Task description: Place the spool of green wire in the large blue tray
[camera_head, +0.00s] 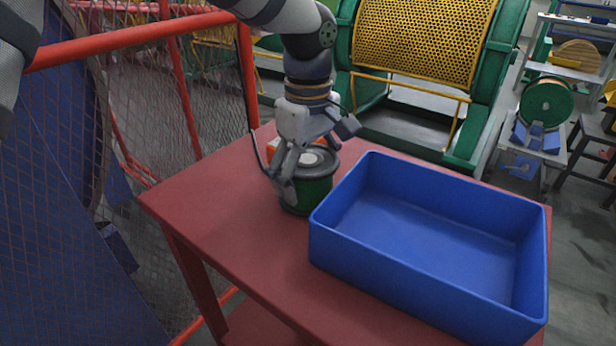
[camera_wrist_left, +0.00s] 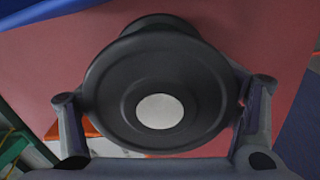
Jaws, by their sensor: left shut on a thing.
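The spool of green wire (camera_head: 311,191) stands on the red table, left of the large blue tray. It has a dark grey flange on top and green wire around its middle. My left gripper (camera_head: 303,168) comes down over it from above and is shut on it. In the left wrist view the spool's round dark flange (camera_wrist_left: 158,88), with a pale disc at its centre, sits between the two fingers (camera_wrist_left: 160,115). The large blue tray (camera_head: 335,243) is empty and stands on the right part of the table. My right gripper is not in view.
The red table (camera_head: 215,215) has free room at its left and front. An orange object (camera_head: 273,146) lies behind the spool, partly hidden by my gripper. A red-framed mesh fence (camera_head: 170,100) runs along the left. A green machine with a yellow perforated guard (camera_head: 425,40) stands behind.

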